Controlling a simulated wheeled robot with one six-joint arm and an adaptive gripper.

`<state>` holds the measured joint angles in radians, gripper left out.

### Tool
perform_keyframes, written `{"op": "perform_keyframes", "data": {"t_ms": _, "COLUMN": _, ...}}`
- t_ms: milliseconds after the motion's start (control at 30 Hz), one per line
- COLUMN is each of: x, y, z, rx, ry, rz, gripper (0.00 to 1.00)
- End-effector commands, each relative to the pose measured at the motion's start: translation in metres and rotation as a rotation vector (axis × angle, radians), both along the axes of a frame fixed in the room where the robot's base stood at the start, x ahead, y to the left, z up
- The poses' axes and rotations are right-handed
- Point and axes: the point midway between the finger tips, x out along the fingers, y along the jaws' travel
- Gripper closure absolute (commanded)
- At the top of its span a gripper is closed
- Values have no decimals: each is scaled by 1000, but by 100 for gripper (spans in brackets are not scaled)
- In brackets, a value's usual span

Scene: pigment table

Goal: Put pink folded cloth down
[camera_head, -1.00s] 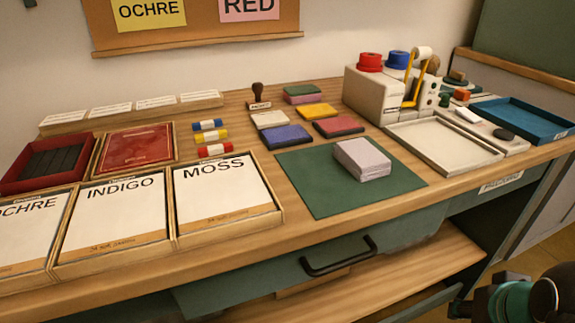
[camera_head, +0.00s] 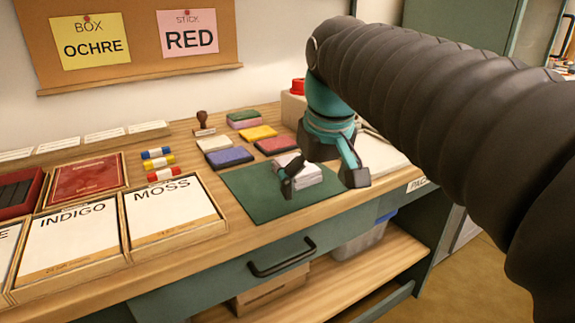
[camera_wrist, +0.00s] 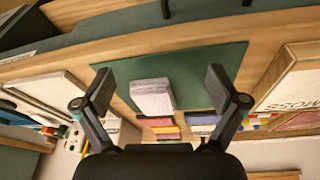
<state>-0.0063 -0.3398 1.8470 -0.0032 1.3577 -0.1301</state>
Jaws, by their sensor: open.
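The pink folded cloth (camera_head: 309,174), a pale pink-grey stacked block, lies on the dark green mat (camera_head: 246,191). In the wrist view the cloth (camera_wrist: 152,97) sits on the mat (camera_wrist: 190,70) between the spread fingers, nearer the left one. My gripper (camera_head: 322,182) is open above the mat, its fingers on either side of the cloth in the head view. Neither finger visibly touches it. One finger hides part of the cloth in the head view.
Coloured folded blocks, including a blue one (camera_head: 230,157) and a yellow one (camera_head: 258,133), lie behind the mat. The MOSS tray (camera_head: 172,212) stands to the left. A drawer handle (camera_head: 282,258) juts out below the table's front edge.

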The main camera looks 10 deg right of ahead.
Motion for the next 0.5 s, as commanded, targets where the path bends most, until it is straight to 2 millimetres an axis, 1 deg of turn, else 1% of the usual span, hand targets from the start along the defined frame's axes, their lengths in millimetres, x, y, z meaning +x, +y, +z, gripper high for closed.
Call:
{"op": "perform_keyframes", "data": {"t_ms": 33, "x": 17, "y": 0, "z": 16, "rx": -4, "ry": 26, "rz": 15, "gripper": 4}}
{"op": "perform_keyframes", "data": {"t_ms": 200, "x": 59, "y": -1, "z": 60, "rx": -16, "ry": 115, "rz": 71, "gripper": 4}}
{"op": "perform_keyframes", "data": {"t_ms": 333, "x": 86, "y": -2, "z": 84, "rx": -20, "ry": 177, "rz": 111, "gripper": 4}}
{"op": "perform_keyframes", "data": {"t_ms": 400, "x": 98, "y": -2, "z": 94, "rx": -22, "ry": 206, "rz": 132, "gripper": 4}}
{"op": "perform_keyframes", "data": {"t_ms": 500, "x": 110, "y": -3, "z": 103, "rx": -23, "ry": 240, "rz": 153, "gripper": 4}}
